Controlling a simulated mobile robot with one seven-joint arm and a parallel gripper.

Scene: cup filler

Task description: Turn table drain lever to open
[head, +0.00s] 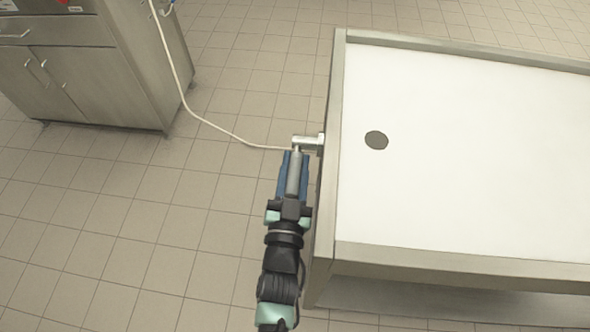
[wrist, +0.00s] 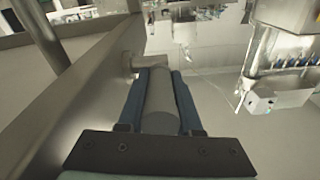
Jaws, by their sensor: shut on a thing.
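The table (head: 455,262) has a raised metal rim, a white top and a dark round drain (head: 376,140) near its left end. A metal drain fitting (head: 309,143) sticks out from the table's left side. The grey cylindrical drain lever (head: 294,174) runs from it toward my arm. My gripper (head: 292,166) is shut on the lever, with its blue fingers on either side. In the wrist view the lever (wrist: 160,100) lies lengthwise between both fingers, and the fitting (wrist: 138,64) shows just beyond the fingertips.
A metal cabinet (head: 95,75) stands at the upper left. A white hose (head: 205,122) runs from there to the fitting. The tiled floor (head: 120,210) left of the table is clear. In the wrist view a machine with several nozzles (wrist: 285,70) stands at the right.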

